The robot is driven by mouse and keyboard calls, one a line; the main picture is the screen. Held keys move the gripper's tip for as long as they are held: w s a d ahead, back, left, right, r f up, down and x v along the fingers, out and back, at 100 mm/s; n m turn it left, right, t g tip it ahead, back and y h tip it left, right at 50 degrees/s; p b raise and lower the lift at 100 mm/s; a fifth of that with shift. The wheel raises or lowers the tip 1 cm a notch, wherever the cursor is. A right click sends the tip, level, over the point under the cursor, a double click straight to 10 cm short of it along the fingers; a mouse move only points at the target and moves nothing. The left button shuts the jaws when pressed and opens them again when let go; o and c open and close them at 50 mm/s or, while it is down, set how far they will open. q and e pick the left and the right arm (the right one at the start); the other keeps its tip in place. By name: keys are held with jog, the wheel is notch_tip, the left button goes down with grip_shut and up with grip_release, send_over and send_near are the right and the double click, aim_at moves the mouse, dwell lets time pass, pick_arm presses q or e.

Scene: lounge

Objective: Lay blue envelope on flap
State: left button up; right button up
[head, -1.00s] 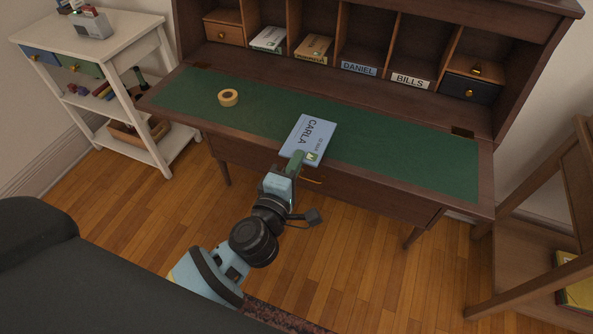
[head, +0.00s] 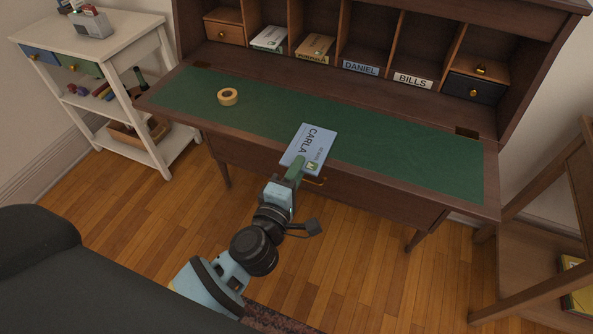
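The blue envelope (head: 308,142), marked CARLA, is at the front edge of the desk flap (head: 400,150), which is folded down with a green inlay. Its near part overhangs the wooden front edge in the picture. I cannot tell whether it touches the flap or is held just above it. My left gripper (head: 297,168) reaches up from below and is shut on the near edge of the envelope. The fingertips partly cover that edge. My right gripper is not in view.
A tape roll (head: 227,97) lies on the flap's left part. Pigeonholes behind hold envelopes, with labels DANIEL (head: 361,68) and BILLS (head: 412,80). A white shelf cart (head: 120,55) stands left, a wooden shelf (head: 530,240) right. The flap's right half is clear.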

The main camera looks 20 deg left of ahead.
pick_arm(q)
jog(key=s, duration=1.2)
jog(key=shift+a+r, duration=0.15)
jog(key=shift+a, duration=0.05)
jog(key=shift+s, duration=0.1)
